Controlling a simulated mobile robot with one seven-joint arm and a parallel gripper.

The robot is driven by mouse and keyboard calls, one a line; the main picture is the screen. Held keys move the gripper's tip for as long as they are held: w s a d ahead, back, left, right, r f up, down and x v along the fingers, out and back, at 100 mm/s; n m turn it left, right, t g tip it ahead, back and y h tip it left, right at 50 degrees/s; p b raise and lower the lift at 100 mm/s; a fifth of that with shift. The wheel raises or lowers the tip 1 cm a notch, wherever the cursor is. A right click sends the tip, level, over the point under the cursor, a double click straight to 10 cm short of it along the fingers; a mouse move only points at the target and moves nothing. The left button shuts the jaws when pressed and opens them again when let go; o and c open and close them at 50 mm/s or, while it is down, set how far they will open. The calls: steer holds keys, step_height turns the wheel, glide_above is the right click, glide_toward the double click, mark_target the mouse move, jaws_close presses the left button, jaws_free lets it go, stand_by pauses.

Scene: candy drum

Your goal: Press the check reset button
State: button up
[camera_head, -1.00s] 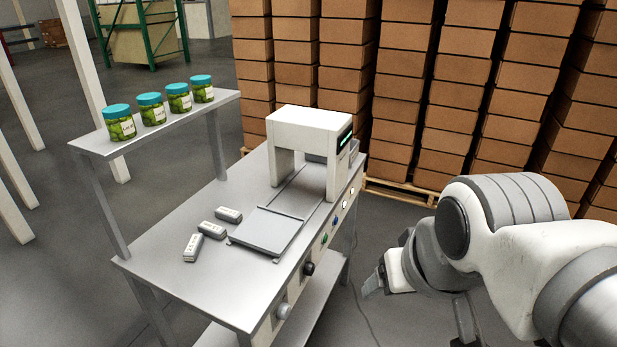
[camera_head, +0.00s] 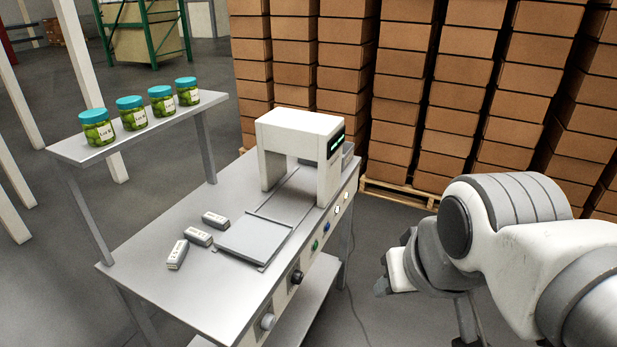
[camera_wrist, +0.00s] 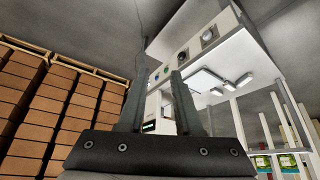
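A row of controls runs along the front panel of the steel table: two white buttons, the upper one (camera_head: 346,195) and the lower one (camera_head: 337,209), a blue button (camera_head: 326,228) and a green button (camera_head: 315,244). I cannot read any label, so I cannot tell which is check reset. The wrist view also shows the blue button (camera_wrist: 157,77) and green button (camera_wrist: 167,69). My gripper (camera_head: 382,287) is right of the panel, apart from it and lower than the tabletop. In the wrist view my gripper (camera_wrist: 157,80) has its two fingers apart with nothing held.
A white arch-shaped machine (camera_head: 300,135) with a lit display stands on the table (camera_head: 195,265). A black knob (camera_head: 297,277) and grey knob (camera_head: 267,321) sit lower along the panel. Several green jars stand on a shelf (camera_head: 140,135). Stacked boxes (camera_head: 420,110) fill the back.

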jaws_close()
stand_by(1.4)
